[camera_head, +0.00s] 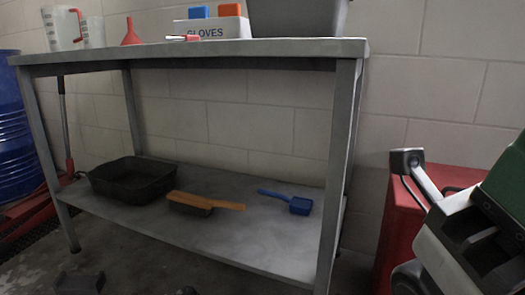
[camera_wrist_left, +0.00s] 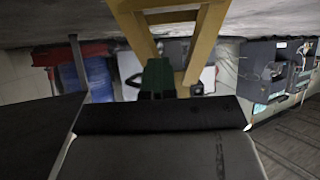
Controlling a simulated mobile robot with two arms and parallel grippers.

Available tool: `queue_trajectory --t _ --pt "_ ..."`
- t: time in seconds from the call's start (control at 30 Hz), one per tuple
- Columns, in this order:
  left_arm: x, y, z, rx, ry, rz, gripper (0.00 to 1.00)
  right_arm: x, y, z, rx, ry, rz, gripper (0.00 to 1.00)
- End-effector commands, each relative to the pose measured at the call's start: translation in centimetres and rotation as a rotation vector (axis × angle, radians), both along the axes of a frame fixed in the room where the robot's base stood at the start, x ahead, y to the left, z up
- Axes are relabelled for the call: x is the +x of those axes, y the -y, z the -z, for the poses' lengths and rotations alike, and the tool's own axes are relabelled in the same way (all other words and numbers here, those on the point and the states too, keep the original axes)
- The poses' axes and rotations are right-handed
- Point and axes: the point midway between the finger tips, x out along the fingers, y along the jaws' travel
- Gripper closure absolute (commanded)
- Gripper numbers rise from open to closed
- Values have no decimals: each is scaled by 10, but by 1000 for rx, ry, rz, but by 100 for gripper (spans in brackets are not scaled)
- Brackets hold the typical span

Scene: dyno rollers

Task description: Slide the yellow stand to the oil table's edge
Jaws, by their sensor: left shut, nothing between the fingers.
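The yellow stand (camera_wrist_left: 203,45) shows in the left wrist view, at the top middle. Two slanted legs and a crossbar are visible; the rest is cut off. It does not show in the head view. A grey metal table (camera_head: 190,54) with jugs and a funnel on it, likely the oil table, spans the head view. My left gripper (camera_wrist_left: 155,116) seems to be the dark block filling the bottom of the left wrist view. It is shut and empty, with a visible gap to the stand.
A gloves box (camera_head: 212,27) and a grey bin (camera_head: 296,17) stand on top. A blue drum (camera_head: 14,135) is at left, a red cabinet (camera_head: 400,230) at right.

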Motion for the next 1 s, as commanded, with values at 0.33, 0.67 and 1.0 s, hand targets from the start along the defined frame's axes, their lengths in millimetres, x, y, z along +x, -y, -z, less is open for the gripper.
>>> queue_trajectory --t 0.33,0.67,1.0 --pt "12 25 2 1 2 1 100 0 0 22 0 0 0 73" --pt "13 27 -1 2 1 -1 98 0 0 21 0 0 0 73" --pt "13 27 -1 1 1 -1 73 0 0 22 0 0 0 73"
